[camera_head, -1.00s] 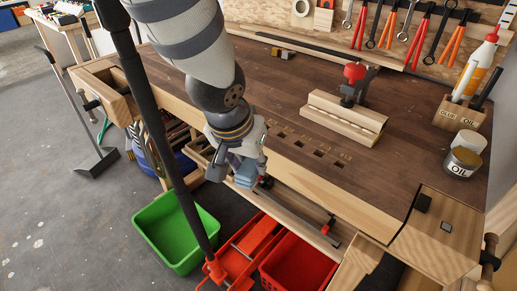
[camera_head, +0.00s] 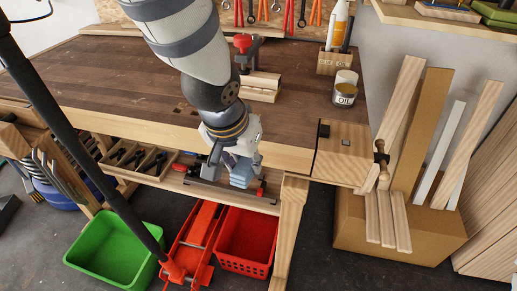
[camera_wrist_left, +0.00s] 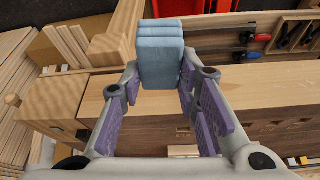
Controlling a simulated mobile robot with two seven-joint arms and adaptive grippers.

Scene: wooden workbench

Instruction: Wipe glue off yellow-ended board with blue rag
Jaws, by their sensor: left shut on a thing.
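The blue rag (camera_head: 241,174) is a folded light-blue cloth held in my left gripper (camera_head: 231,162), in front of the workbench's front edge. The left wrist view shows the rag (camera_wrist_left: 160,55) pinched between the fingertips of the left gripper (camera_wrist_left: 159,80). On the bench, a light wooden piece (camera_head: 262,84) with a red-handled clamp (camera_head: 243,43) on it is partly hidden by my left arm. I cannot make out yellow ends or glue on any board. My right gripper is not in view.
The workbench (camera_head: 100,75) has a glue bottle (camera_head: 338,25) and an oil tin (camera_head: 345,92) at its right. Planks (camera_head: 425,130) stand in a cardboard box (camera_head: 350,225). A green bin (camera_head: 95,250), red floor jack (camera_head: 195,240) and red crate (camera_head: 240,262) are below.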

